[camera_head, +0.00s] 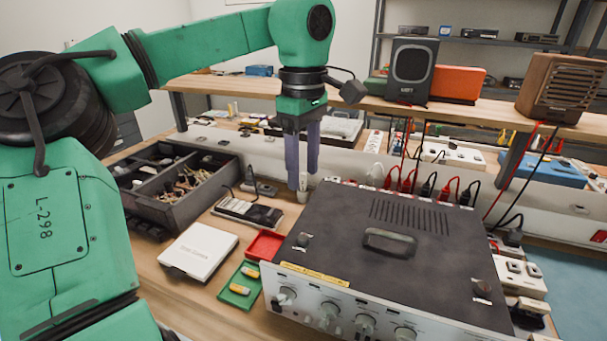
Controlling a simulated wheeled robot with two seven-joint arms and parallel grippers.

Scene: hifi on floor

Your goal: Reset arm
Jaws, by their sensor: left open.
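My left gripper (302,182) hangs at the end of my green arm, which comes in from the left and bends down at the picture's upper middle. Its two dark purple fingers point down and are apart, with nothing seen between them. The fingertips are over the workbench, just behind the back left corner of the black-topped hifi amplifier (345,212). A small white object (303,194) shows right at the fingertips; I cannot tell whether they touch it. My right gripper is not in view.
A dark divided parts box (185,208), a white flat box (199,251), a red tray (265,245) and a green tray (238,288) lie left of the amplifier. Plugs and cables line the strip behind it. A speaker (410,70) and a brown radio (560,88) stand on the raised shelf.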

